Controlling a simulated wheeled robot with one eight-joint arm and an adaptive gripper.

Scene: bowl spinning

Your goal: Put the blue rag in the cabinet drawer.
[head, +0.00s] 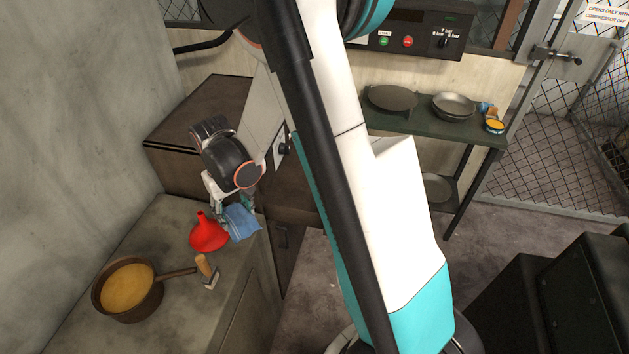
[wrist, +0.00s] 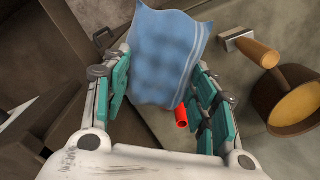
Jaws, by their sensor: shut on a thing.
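The blue rag (head: 241,222) is held between the fingers of my gripper (head: 229,203), beside the red funnel at the right edge of the grey counter. In the wrist view the rag (wrist: 165,50) fills the space between the teal finger pads and sticks out past them. I cannot tell from the pictures whether the rag touches the counter. A dark panel with a handle (head: 282,236) shows just right of the counter and also in the wrist view (wrist: 103,38). My arm hides part of this area, and I cannot make out an open drawer.
A red funnel (head: 208,234), a scraper with a wooden handle (head: 206,270) and a pot (head: 106,296) of yellow contents stand on the counter (head: 180,310). A brown cabinet (head: 195,115) is behind. A green shelf (head: 420,128) holds pans at the back.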

